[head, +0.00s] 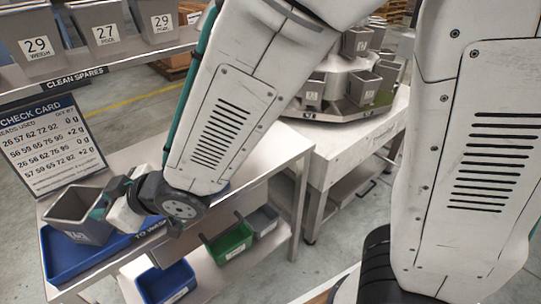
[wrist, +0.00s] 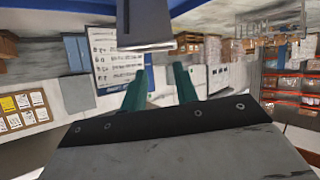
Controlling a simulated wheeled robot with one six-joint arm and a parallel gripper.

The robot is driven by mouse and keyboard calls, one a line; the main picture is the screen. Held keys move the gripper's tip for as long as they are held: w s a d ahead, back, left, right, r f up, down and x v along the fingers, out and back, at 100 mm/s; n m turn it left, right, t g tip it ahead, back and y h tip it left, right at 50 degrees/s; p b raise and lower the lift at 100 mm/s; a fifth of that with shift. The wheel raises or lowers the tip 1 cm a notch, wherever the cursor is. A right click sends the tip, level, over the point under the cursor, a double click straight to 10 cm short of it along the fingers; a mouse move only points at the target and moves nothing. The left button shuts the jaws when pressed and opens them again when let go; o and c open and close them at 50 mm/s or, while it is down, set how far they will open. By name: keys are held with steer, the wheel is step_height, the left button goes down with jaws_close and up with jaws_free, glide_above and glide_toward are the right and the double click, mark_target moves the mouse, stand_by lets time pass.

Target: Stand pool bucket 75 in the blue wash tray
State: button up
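A grey bucket (head: 85,228) stands upright in the blue wash tray (head: 62,268) at the lower left of the head view. The number on its label is too small to read. My gripper (head: 101,208) is at the bucket's right rim in the head view. In the wrist view, which looks upside down, my gripper's two teal fingers (wrist: 160,88) are apart with nothing between them. A grey bucket (wrist: 145,25) shows past the fingertips, with a gap to them.
A check card (head: 50,148) stands behind the tray. A shelf of spare buckets (head: 93,28) is above it. Green (head: 230,243) and blue (head: 165,283) bins sit on a lower shelf. The weigher (head: 345,95) with several buckets stands at the back right. The bench right of the tray has bare room.

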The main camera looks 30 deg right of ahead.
steer(key=w+d+r+m+h, duration=0.1)
steer(key=d+r+m+h, duration=0.2)
steer(key=d, duration=0.8)
steer(key=w+d+r+m+h, duration=0.1)
steer(key=d+r+m+h, duration=0.3)
steer(key=d, duration=0.8)
steer(key=s+d+r+m+g+h, duration=0.1)
steer(key=s+d+m+g, duration=0.1)
steer(key=s+d, duration=0.5)
steer(key=s+d+r+m+g+h, duration=0.1)
steer(key=s+d+m+g+h, duration=0.1)
steer(key=s+d, duration=0.5)
steer(key=s+m+g, duration=0.1)
steer(key=s+g, duration=0.1)
steer(key=s, duration=0.3)
steer(key=shift+s+g, duration=0.2)
steer(key=shift+g, duration=0.1)
